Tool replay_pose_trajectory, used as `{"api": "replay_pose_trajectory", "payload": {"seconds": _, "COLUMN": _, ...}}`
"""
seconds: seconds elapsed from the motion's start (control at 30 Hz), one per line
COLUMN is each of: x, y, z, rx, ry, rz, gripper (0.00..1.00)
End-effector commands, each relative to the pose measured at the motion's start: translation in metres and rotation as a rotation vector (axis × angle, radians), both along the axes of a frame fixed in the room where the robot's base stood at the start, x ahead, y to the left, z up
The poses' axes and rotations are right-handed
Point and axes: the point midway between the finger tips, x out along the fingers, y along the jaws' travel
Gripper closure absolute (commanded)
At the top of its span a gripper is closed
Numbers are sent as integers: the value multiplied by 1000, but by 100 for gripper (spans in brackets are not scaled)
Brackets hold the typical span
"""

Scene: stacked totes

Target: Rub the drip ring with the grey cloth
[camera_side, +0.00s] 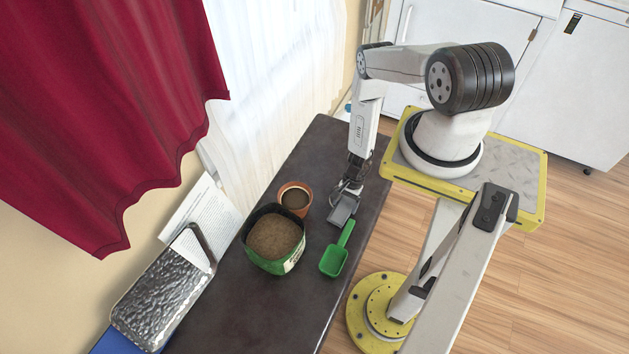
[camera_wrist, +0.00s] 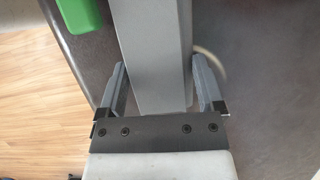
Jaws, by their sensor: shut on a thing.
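My gripper (camera_side: 350,190) is low over the dark table and shut on a grey, block-shaped piece, which I take for the grey cloth (camera_side: 343,210). In the wrist view the grey cloth (camera_wrist: 158,45) runs up between the two fingers of my gripper (camera_wrist: 160,80). A pale curved line, perhaps part of the drip ring (camera_wrist: 215,62), shows on the table just right of the right finger. The rest of that curve is hidden behind the gripper and cloth. I cannot tell whether the cloth touches the table or the ring.
A green scoop (camera_side: 335,260) lies close in front of the cloth; it also shows in the wrist view (camera_wrist: 82,15). A terracotta pot (camera_side: 295,188) and an open green bag of soil (camera_side: 285,264) stand left. The table (camera_side: 265,315) is clear toward its near end.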

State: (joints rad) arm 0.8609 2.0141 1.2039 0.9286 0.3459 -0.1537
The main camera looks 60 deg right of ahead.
Motion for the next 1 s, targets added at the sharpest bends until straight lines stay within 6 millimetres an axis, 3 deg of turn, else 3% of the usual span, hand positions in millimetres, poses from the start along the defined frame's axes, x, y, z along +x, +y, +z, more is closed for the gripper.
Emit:
{"api": "replay_pose_trajectory", "payload": {"seconds": 0.6, "x": 24, "y": -2, "z": -2, "rx": -5, "ry": -4, "rz": 2, "gripper": 60}}
{"api": "replay_pose_trajectory", "payload": {"seconds": 0.63, "x": 25, "y": -2, "z": -3, "rx": -5, "ry": -4, "rz": 3, "gripper": 61}}
{"api": "replay_pose_trajectory", "payload": {"seconds": 0.67, "x": 26, "y": -2, "z": -3, "rx": -5, "ry": -5, "rz": 2, "gripper": 70}}
{"api": "replay_pose_trajectory", "payload": {"seconds": 1.0, "x": 28, "y": -6, "z": -3, "rx": -10, "ry": -6, "rz": -2, "gripper": 69}}
